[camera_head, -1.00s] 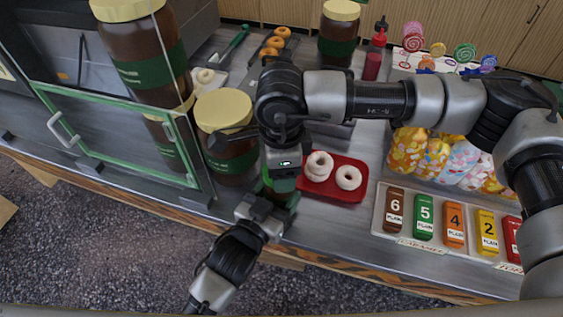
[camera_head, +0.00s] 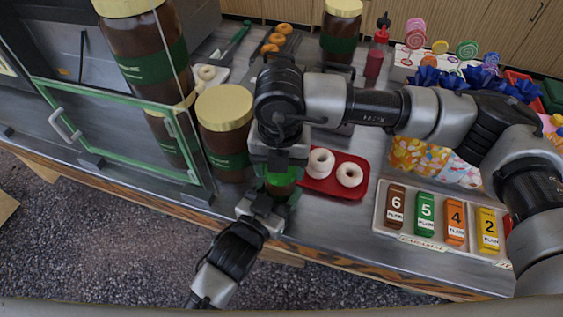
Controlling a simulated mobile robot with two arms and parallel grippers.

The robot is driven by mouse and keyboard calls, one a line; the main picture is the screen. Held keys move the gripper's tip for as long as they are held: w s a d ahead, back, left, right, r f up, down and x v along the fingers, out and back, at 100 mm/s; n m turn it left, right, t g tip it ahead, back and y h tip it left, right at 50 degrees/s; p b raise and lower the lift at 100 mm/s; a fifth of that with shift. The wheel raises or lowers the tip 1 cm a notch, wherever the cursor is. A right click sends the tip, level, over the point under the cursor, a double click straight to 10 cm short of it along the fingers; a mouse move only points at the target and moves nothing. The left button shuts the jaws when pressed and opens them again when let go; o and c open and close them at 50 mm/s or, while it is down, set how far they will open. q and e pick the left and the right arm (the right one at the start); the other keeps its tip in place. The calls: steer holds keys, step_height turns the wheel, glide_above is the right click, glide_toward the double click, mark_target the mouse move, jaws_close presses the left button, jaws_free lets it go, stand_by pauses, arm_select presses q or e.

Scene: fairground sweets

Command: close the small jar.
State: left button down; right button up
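The small jar (camera_head: 282,180), brown with a green label, is partly visible beside the red tray. My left gripper (camera_head: 268,203) reaches up from below and its fingers close around the lower part of the jar. My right gripper (camera_head: 279,163) points down directly over the jar's top. The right gripper hides the jar's top, so I cannot see the lid or whether it sits on the jar. The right fingertips are too hidden to tell whether they are open or shut.
A large jar with a gold lid (camera_head: 225,107) stands just left of my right gripper. The red tray (camera_head: 335,191) with white doughnuts is close on the right. A tray of numbered bars (camera_head: 411,237) lies further right. A green-framed glass case (camera_head: 110,160) stands at left.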

steer(key=m, duration=0.4)
steer(key=shift+a, duration=0.1)
steer(key=m, duration=1.1)
steer(key=shift+w+a, duration=0.15)
steer(key=o, duration=0.9)
steer(key=shift+r, duration=2.25)
